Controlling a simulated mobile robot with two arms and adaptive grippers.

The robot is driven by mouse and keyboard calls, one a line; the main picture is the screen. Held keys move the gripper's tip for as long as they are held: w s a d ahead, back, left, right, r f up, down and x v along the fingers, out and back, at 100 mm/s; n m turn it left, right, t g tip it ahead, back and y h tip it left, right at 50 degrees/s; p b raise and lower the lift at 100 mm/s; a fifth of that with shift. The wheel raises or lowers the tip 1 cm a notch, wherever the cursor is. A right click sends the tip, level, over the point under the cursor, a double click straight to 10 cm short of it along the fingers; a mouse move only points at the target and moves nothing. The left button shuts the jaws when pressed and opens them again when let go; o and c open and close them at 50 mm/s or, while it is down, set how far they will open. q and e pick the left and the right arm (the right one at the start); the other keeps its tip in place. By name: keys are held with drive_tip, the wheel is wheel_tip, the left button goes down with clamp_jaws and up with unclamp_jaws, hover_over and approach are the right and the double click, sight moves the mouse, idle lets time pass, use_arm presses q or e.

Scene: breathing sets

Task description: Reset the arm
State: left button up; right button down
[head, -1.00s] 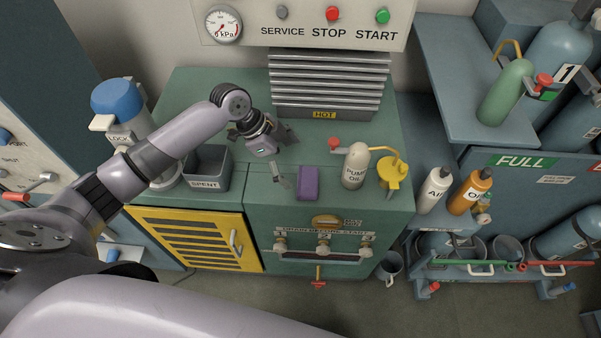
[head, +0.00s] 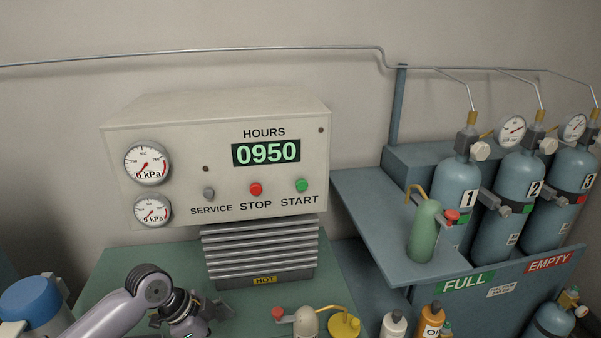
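My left arm comes in at the bottom left of the head view. Its gripper (head: 205,317) is over the green bench top (head: 120,270), in front of the ribbed grey block marked HOT. One dark finger points out to the right, apart from the rest of the hand. The gripper looks open, and I see nothing held in it. The picture's lower edge cuts off part of the hand. My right gripper is not in view.
The control box (head: 225,120) reads 0950 hours, with both gauges near 0 kPa. The HOT block (head: 260,250) stands below it. The pump oil can (head: 306,322) is right of my gripper. A green bottle (head: 425,232) stands on the right shelf, beside numbered cylinders (head: 458,212).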

use_arm(q)
drive_tip(key=s+d+f+n+t+y, duration=0.1)
drive_tip(key=s+d+f+n, duration=0.15)
drive_tip(key=s, duration=0.35)
drive_tip(key=s+d+f+n, duration=0.2)
drive_tip(key=s+d+f, duration=0.2)
drive_tip(key=s, duration=0.1)
drive_tip(key=s+a+n+t+y, duration=0.1)
drive_tip(key=s+a+n+y, duration=0.1)
drive_tip(key=s+a+n, duration=0.3)
drive_tip(key=s+a+n+y, duration=0.2)
drive_tip(key=s+n, duration=0.1)
drive_tip(key=s, duration=0.4)
wheel_tip(320, 180, down, 25)
drive_tip(key=g, duration=0.1)
drive_tip(key=s+a+f+g, duration=0.1)
drive_tip(key=s+a+f, duration=0.1)
drive_tip(key=s+f, duration=1.5)
drive_tip(key=shift+s+a+g+y, duration=0.25)
drive_tip(key=shift+a+g+y, duration=0.05)
drive_tip(key=shift+a, duration=0.1)
